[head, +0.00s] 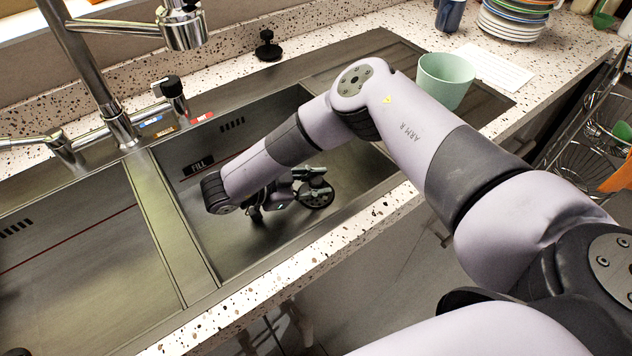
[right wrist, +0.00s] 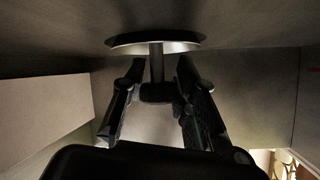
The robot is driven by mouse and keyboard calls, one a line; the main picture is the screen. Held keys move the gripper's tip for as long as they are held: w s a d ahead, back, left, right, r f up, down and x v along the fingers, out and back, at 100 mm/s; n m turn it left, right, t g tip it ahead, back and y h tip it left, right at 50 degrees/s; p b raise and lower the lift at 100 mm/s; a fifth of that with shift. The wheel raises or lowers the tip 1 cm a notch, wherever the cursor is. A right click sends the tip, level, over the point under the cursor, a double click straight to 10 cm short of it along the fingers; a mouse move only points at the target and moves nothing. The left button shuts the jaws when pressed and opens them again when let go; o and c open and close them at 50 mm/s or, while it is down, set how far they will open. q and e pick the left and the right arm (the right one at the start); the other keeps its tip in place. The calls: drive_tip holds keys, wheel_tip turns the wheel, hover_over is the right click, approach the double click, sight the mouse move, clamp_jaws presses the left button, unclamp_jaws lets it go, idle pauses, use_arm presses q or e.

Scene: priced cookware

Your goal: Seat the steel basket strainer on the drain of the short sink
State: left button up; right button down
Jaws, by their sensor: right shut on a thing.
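The steel basket strainer (head: 318,198) shows as a dark round disc with a bright rim, low in the right-hand basin (head: 215,225), which looks like the short sink. My right gripper (head: 306,178) reaches sideways into this basin, just above the disc. In the right wrist view, my right gripper (right wrist: 157,98) is shut on the knob of the strainer (right wrist: 155,44), and its stem and disc extend toward the sink surface. The drain is hidden, and I cannot tell whether the disc touches it. My left gripper is out of view.
A divider (head: 170,225) separates the left basin (head: 85,270) from the right one. A chrome faucet (head: 108,95) stands behind. A green cup (head: 445,82) stands right of the basin, near stacked plates (head: 512,22). A black stopper-like object (head: 268,46) sits on the back counter.

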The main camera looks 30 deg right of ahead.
drive_tip(key=shift+f, duration=0.15)
drive_tip(key=c, duration=1.2)
unclamp_jaws()
drive_tip(key=o, duration=0.6)
drive_tip(key=shift+o, duration=0.2)
